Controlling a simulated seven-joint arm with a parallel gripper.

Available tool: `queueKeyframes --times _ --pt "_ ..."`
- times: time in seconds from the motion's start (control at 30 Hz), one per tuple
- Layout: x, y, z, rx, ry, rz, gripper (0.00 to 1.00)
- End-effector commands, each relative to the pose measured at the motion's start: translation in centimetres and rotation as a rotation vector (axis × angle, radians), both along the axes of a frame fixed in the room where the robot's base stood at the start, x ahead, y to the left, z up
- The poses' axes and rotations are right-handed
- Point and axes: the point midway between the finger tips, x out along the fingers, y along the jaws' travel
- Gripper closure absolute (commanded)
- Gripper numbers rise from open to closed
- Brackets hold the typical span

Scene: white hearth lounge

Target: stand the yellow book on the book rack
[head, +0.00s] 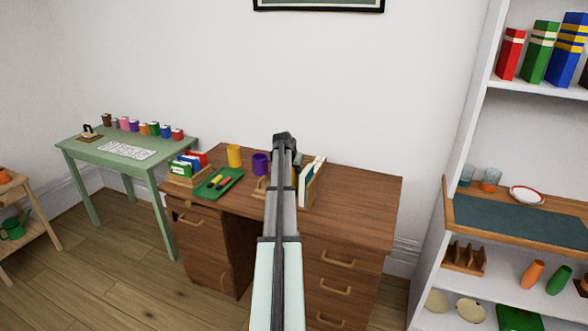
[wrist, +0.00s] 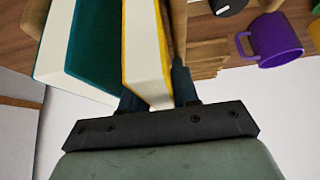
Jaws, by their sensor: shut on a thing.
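The yellow book (wrist: 148,50) shows its white page edge and yellow cover in the wrist view. My gripper (wrist: 157,92) is shut on it, with a dark finger on each side. The book is beside the teal book (wrist: 85,40), at the wooden book rack (wrist: 205,58). I cannot tell whether its lower edge rests on the rack. My gripper (head: 284,138) shows at the arm's far end.
The purple mug (wrist: 275,40) stands close to the rack. A yellow cup (head: 234,156), a green tray (head: 218,184) with markers and a card holder (head: 187,177) stand on the desk's left. The right part of the desk (head: 362,195) is clear. Shelves (head: 455,150) rise at the right.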

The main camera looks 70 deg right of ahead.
Motion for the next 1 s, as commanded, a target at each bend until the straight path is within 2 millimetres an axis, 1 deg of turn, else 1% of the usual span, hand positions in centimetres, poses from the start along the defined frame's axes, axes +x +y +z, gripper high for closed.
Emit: queueKeyframes --times 0.03,0.1,0.27,0.5,0.53,0.83,1.0 --pt "-0.09 0.17 -0.8 0.014 0.005 -0.001 1.0" --pt "-0.11 0.19 -1.01 0.017 0.006 -0.002 1.0" --pt "-0.13 0.24 -1.42 0.02 0.008 -0.001 1.0" --pt "-0.13 0.24 -1.46 0.021 0.007 -0.001 1.0" --pt "-0.13 0.24 -1.46 0.021 0.007 -0.001 0.69" --pt "-0.11 0.24 -1.46 0.021 0.006 0.001 0.41" --pt "0.0 0.25 -1.47 0.021 0.006 0.001 0.4"
